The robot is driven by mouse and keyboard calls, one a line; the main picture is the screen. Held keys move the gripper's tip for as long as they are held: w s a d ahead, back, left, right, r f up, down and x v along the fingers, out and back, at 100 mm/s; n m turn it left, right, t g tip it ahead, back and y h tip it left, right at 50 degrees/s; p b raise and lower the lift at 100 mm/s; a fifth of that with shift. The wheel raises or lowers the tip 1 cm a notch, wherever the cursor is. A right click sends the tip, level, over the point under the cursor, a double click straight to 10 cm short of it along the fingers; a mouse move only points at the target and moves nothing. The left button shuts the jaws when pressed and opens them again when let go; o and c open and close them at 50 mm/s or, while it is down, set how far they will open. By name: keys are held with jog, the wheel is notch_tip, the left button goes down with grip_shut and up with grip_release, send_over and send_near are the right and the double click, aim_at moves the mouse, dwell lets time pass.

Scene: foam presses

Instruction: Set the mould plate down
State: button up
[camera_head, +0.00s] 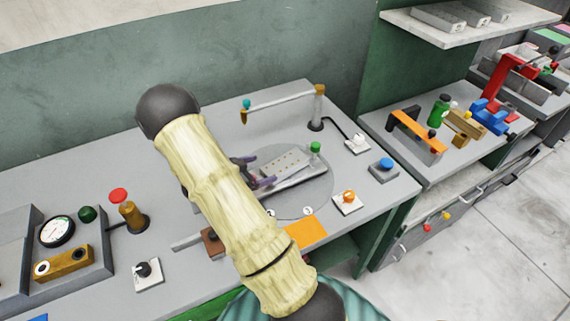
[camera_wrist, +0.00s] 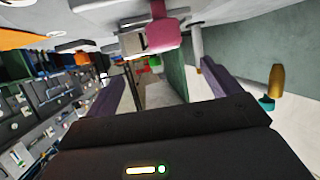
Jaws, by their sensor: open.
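A light grey mould plate (camera_head: 288,163) with rows of small holes lies over a round grey disc (camera_head: 318,190) on the bench. My gripper (camera_head: 249,174) has purple fingers and is at the plate's left end, partly hidden behind my arm. The jaws are apart. In the wrist view my gripper (camera_wrist: 165,88) has one finger on each side of the picture, with nothing clearly clamped between them. A pink block (camera_wrist: 165,33) shows beyond the fingers; I cannot tell whether it belongs to the plate.
A green knob (camera_head: 315,148) stands at the disc's far right. Switch boxes with orange (camera_head: 348,198) and blue (camera_head: 385,165) buttons stand at right. A gauge panel (camera_head: 58,233) is at left.

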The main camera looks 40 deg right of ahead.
aim_at(284, 163)
jog(key=shift+x, duration=1.55)
jog(key=shift+d, duration=0.1)
jog(key=shift+s+d+p, duration=0.15)
jog(key=shift+d+p, duration=0.15)
jog(key=shift+p, duration=0.15)
jog(key=x, duration=0.1)
jog(key=p+x, duration=0.1)
jog(key=x, duration=0.1)
jog(key=shift+s+d, duration=0.2)
jog(key=shift+d, duration=0.1)
jog(key=shift+w+d+f, duration=0.1)
jog(key=shift+d+f, duration=0.2)
jog(key=shift+d, duration=0.1)
jog(key=shift+a, duration=0.1)
